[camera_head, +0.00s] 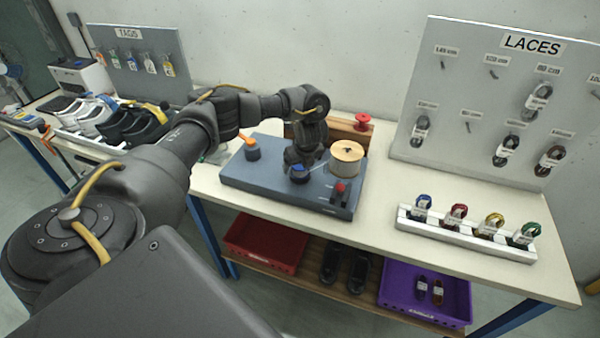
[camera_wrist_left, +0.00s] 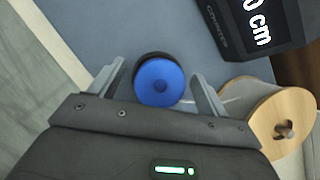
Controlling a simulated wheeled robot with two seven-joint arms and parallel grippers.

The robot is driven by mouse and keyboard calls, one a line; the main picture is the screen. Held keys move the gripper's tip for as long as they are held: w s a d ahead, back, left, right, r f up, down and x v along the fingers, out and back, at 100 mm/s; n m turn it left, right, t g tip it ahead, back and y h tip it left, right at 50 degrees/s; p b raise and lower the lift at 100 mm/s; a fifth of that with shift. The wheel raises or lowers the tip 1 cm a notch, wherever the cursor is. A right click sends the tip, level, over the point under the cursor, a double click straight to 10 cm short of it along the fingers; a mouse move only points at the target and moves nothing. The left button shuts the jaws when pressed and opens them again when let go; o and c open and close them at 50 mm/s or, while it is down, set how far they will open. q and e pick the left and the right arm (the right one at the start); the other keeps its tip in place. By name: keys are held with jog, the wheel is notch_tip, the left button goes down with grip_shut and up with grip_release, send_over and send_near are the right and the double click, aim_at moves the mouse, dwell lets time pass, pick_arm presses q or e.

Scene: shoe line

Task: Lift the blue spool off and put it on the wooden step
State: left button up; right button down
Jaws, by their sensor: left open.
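The blue spool (camera_head: 299,171) is on the grey-blue machine base (camera_head: 240,172), mostly hidden by my left gripper (camera_head: 303,158) in the head view. My left gripper (camera_wrist_left: 158,76) is open, with one finger on each side of the spool and visible gaps between. The wooden step (camera_head: 352,131) stands behind the machine, partly hidden by my arm. My right gripper is not in view.
A large pale wooden spool (camera_head: 347,152) stands close right of the gripper and shows in the wrist view (camera_wrist_left: 275,118). A red spool (camera_head: 362,120) is at the wooden step. A dark display (camera_wrist_left: 252,28) is near. A lace rack (camera_head: 465,236) stands at right.

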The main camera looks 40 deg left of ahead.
pick_arm(q)
jog(key=shift+a+f, duration=0.1)
jog(key=shift+f, duration=0.25)
jog(key=shift+r, duration=0.1)
jog(key=shift+c, duration=0.4)
jog(key=c, duration=1.1)
jog(key=shift+c, duration=0.2)
